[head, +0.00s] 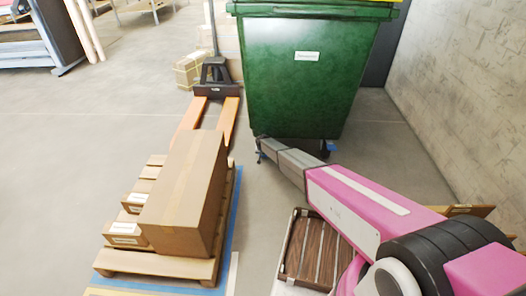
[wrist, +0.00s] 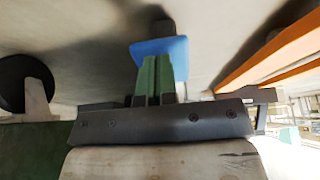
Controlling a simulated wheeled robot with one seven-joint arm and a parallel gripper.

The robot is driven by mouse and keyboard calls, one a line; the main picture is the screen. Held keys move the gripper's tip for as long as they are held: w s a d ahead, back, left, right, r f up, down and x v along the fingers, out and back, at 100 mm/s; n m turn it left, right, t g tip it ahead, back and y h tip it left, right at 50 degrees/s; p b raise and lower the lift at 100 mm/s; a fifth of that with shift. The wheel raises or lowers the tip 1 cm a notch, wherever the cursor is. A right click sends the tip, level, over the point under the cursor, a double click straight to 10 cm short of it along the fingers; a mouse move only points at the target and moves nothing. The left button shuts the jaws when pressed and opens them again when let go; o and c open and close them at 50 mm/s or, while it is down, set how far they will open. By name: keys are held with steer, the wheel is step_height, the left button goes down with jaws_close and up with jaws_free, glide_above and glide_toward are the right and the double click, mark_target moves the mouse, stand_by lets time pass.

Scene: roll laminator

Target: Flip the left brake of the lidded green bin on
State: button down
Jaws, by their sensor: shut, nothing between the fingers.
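The lidded green bin (head: 305,75) stands at the back, right of centre, on casters. Its left brake is a small blue pedal (head: 259,153) low at the front left corner, partly hidden by my arm. In the wrist view the blue pedal (wrist: 158,50) lies right at the fingertips, with a dark part beyond it. My gripper (wrist: 156,62) is shut and empty, its green fingers side by side and overlapping the pedal in the picture. I cannot tell whether they touch it. In the head view my gripper (head: 264,144) reaches the bin's lower left corner.
The bin's right caster has a blue pedal too (head: 331,146). Another caster wheel (wrist: 14,84) shows at left in the wrist view. An orange pallet jack (head: 229,112) and a pallet with brown boxes (head: 180,195) stand left. A wall (head: 460,90) bounds the right. A slatted crate (head: 293,245) is near front.

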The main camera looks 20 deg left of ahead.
steer(key=shift+f, duration=0.4)
steer(key=shift+f, duration=0.1)
stand_by(0.3)
steer(key=s+f+v, duration=0.1)
steer(key=s+v, duration=0.1)
steer(key=v, duration=1.1)
steer(key=shift+s+d+r, duration=0.25)
steer(key=shift+s+d, duration=0.05)
